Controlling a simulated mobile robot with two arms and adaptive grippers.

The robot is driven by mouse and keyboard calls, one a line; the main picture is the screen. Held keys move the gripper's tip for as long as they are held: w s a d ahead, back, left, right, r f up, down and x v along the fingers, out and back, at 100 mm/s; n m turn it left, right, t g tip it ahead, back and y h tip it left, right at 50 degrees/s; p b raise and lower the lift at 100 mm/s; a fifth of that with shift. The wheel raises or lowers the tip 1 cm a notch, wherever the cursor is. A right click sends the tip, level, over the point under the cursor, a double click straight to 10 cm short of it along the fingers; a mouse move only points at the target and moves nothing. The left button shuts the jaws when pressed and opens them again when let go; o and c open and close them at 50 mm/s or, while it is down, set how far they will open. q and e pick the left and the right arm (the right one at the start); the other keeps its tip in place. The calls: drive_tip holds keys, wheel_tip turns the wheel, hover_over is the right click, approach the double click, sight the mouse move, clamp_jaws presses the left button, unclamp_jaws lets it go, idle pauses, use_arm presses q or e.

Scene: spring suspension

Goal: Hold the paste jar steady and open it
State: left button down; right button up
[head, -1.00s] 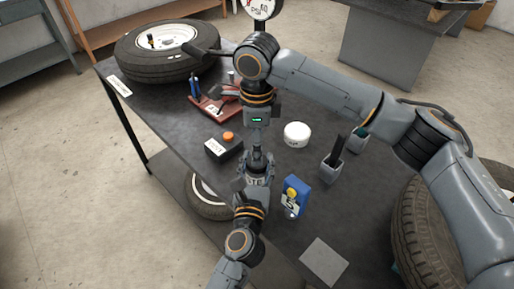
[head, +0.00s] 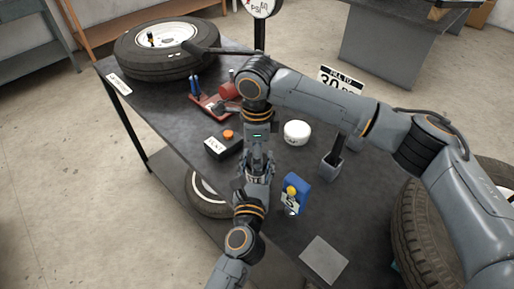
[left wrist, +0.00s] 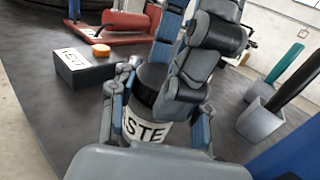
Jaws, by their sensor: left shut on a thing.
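A black box with an orange button (head: 224,145) stands left of the jar. A white round tub (head: 297,132), a grey holder (head: 331,164) and a blue box (head: 296,193) are to the right. A tyre (head: 168,52) lies at the table's back left.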

drive_tip(key=c, duration=1.2)
drive_tip(key=o, duration=1.3)
drive_tip(key=shift+c, duration=0.2)
drive_tip(key=shift+r, duration=2.25)
use_arm(q)
drive_tip(key=c, duration=0.6)
unclamp_jaws()
